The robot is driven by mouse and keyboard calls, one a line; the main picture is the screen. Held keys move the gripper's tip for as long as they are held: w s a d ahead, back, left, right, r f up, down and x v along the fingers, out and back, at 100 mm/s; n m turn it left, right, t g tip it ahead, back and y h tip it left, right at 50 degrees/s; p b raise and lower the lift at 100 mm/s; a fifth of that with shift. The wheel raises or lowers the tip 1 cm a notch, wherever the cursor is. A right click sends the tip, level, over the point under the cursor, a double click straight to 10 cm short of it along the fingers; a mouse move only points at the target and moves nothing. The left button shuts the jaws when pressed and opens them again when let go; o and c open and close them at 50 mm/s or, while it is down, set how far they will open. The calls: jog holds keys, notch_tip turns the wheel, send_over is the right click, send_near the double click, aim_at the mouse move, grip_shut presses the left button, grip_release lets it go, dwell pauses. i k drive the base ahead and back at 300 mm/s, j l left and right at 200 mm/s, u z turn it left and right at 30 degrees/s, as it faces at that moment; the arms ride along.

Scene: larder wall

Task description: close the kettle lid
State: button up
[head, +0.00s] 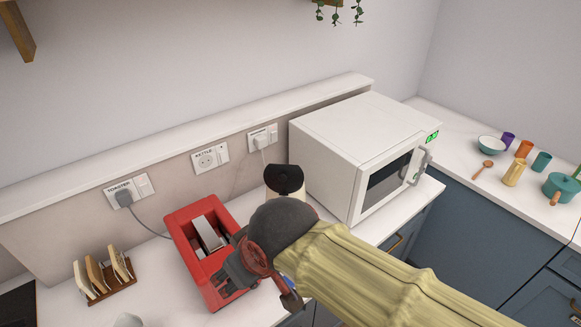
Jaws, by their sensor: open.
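The kettle (271,174) stands on the counter between the red toaster and the microwave, mostly hidden behind my arm. Only its top shows, with a pale edge and a black, rounded face (286,180). The black part looks like the lid standing up, but I cannot make out its hinge or exact angle. My gripper (236,278) is open, in front of the kettle and to its left, over the right side of the toaster. I see nothing held in it. My forearm in its yellowish sleeve reaches in from the lower right.
The red toaster (184,237) is close by my gripper. A white microwave (340,122) stands right of the kettle. A rack (112,295) with bread slices is at the left. Wall sockets (207,158) line the back. Cups and a teal pot (560,187) stand on the right counter.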

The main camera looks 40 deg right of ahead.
aim_at(283, 179)
jog(key=z, duration=1)
